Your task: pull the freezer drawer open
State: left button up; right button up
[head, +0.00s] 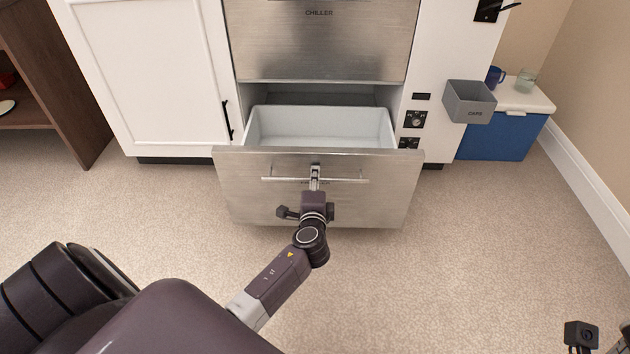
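The freezer drawer (375,203) has a brushed steel front and stands well out from the cabinet, below the steel drawer marked CHILLER (320,40). Its white inner bin (320,125) shows and looks empty. A straight bar handle (345,180) runs across the front. My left gripper (315,174) is at the middle of this handle, with its fingers closed around the bar. The gripper covers most of the small label behind it. Only a part of my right wrist (582,335) shows at the bottom right corner; its fingers cannot be made out.
A white cabinet door (150,70) with a black handle is to the left. A grey CAPS bin (470,101) sticks out at the right, near a blue cooler (495,138) bearing a mug and a glass. The carpet (450,250) before the drawer is clear apart from my arm.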

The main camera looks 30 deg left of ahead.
pick_arm(q)
jog(key=v, duration=1.2)
